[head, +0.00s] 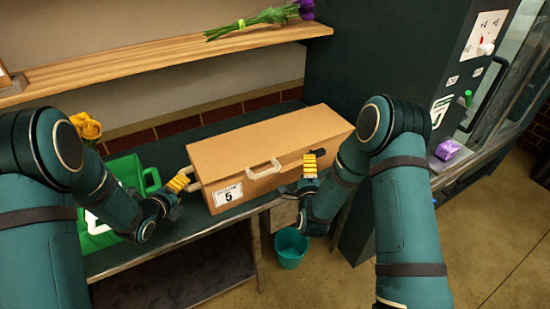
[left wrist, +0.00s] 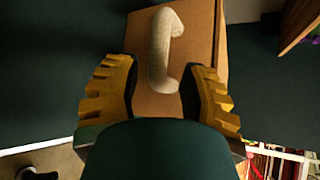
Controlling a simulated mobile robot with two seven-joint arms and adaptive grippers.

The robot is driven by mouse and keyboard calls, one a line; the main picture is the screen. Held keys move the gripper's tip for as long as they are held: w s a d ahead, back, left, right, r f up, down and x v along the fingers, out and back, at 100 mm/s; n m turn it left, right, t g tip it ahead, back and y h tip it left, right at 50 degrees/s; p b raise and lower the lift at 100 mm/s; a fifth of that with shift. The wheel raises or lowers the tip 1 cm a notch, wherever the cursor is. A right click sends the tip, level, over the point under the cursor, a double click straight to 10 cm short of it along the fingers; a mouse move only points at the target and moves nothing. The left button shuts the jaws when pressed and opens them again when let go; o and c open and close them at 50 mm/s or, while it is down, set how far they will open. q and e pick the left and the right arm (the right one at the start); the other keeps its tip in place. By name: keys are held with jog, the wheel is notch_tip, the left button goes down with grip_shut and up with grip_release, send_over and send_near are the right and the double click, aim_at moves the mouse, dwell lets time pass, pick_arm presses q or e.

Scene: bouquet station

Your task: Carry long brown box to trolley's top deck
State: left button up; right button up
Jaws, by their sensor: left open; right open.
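The long brown box (head: 262,143) lies on the dark bench, with a front handle and a white label marked 5. My left gripper (head: 183,181) is at the box's left end. In the left wrist view, the left gripper (left wrist: 160,95) is open, with its yellow fingers on either side of a pale handle (left wrist: 163,45) on the box end (left wrist: 200,30). I cannot tell whether they touch it. My right gripper (head: 310,164) is open near the box's right front side; its contact with the box is unclear. I cannot make out a trolley in either view.
A green crate (head: 128,170) stands left of the box, partly behind my left arm. A wooden shelf (head: 170,65) with purple flowers (head: 262,18) runs above. A teal bucket (head: 290,247) is on the floor below. A dark cabinet (head: 385,50) stands at the right.

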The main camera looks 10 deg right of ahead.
pick_arm(q)
jog(key=shift+x, duration=1.95)
pick_arm(e)
jog(key=shift+x, duration=1.9)
pick_arm(q)
grip_shut()
pick_arm(e)
jog(key=c, duration=0.8)
grip_shut()
pick_arm(q)
jog(key=shift+r, duration=0.15)
